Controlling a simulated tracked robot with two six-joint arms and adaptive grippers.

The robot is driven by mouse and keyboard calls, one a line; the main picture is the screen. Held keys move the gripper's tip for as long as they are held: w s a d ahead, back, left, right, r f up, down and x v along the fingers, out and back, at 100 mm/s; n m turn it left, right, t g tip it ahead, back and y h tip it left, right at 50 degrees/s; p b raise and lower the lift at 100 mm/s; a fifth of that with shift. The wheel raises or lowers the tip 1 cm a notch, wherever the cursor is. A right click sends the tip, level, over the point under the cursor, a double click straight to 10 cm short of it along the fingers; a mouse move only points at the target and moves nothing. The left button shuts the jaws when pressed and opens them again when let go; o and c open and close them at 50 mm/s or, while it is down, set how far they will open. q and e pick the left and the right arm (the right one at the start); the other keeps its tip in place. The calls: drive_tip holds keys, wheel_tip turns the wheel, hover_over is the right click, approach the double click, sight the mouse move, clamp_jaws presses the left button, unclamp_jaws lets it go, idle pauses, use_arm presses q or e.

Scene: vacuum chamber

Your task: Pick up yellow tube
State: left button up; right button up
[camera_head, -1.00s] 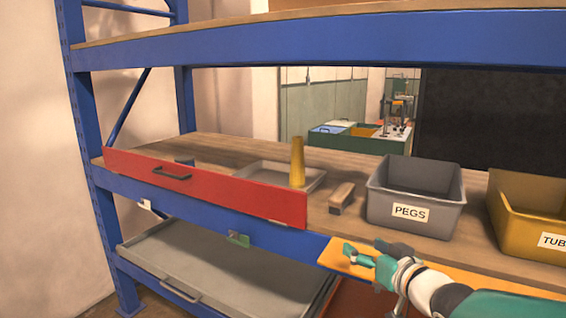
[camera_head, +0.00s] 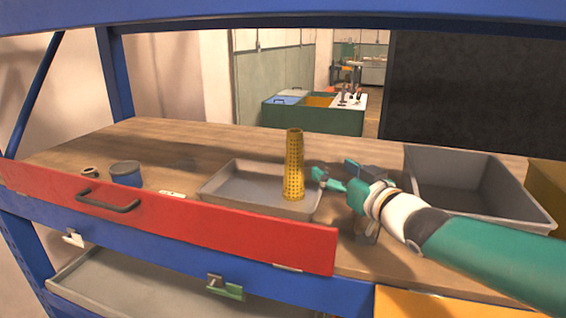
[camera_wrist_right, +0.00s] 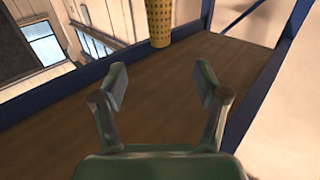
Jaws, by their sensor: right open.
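The yellow tube (camera_head: 294,165) is tall, tapered and dotted with small holes. It stands upright in a shallow grey tray (camera_head: 218,190) on the wooden shelf. My right gripper (camera_head: 331,172) is open and empty, just right of the tube and apart from it in the head view. In the right wrist view, the open right gripper (camera_wrist_right: 160,86) has a clear gap between its fingers. There the yellow tube (camera_wrist_right: 159,22) shows at the top, beyond the fingertips, with part of it cut off by the frame. My left gripper is not in view.
A red drawer front or panel (camera_head: 180,222) with a dark handle runs along the shelf's front edge. A blue-grey round container (camera_head: 126,173) sits at left. Blue rack beams frame the shelf above and below.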

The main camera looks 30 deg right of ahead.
sight(299, 141)
drive_tip(key=w+p, duration=0.1)
drive_tip(key=w, duration=0.4)
drive_tip(key=w+p, duration=0.1)
drive_tip(key=w, duration=0.5)
drive_tip(key=shift+d+r, duration=0.15)
drive_tip(key=shift+r, duration=0.05)
drive_tip(key=shift+w+d, duration=0.1)
drive_tip(key=shift+w, duration=0.3)
drive_tip(key=shift+w+d+r+p, duration=0.1)
drive_tip(key=shift+w+r+p, duration=0.15)
drive_tip(key=shift+w+p, duration=0.3)
drive_tip(key=w, duration=0.1)
drive_tip(key=w+p, duration=0.2)
drive_tip(key=shift+w+d+r, duration=0.15)
drive_tip(key=shift+d+r, duration=0.05)
drive_tip(key=shift+d, duration=0.05)
drive_tip(key=shift+w+f, duration=0.1)
drive_tip(key=shift+w, duration=0.35)
drive_tip(key=c, duration=1.2)
